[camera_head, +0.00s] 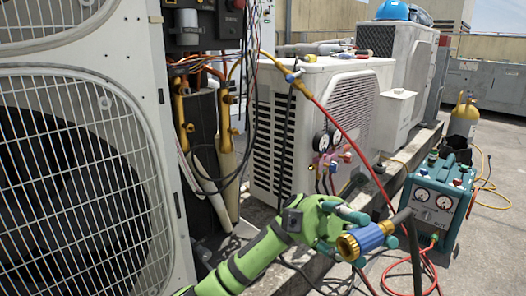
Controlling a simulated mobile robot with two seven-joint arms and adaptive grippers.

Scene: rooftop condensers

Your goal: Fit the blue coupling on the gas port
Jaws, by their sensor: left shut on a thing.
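My left gripper (350,231), on a green arm from the bottom, is shut on the blue coupling (371,236). The coupling lies roughly sideways in mid-air, its brass ring facing left and a dark hose (402,216) leaving its right end. Two brass service valves (228,99) and (181,108) stand at the open side of the near condenser, up and left of the gripper and well apart from the coupling. I cannot tell which one carries the gas port. My right gripper is not in view.
The near condenser (150,60) fills the left. Loose wires (248,75) hang beside the valves. A red hose (338,130) and gauge manifold (326,152) sit before a second condenser (345,95). A teal recovery machine (435,205) and yellow cylinder (463,120) stand right.

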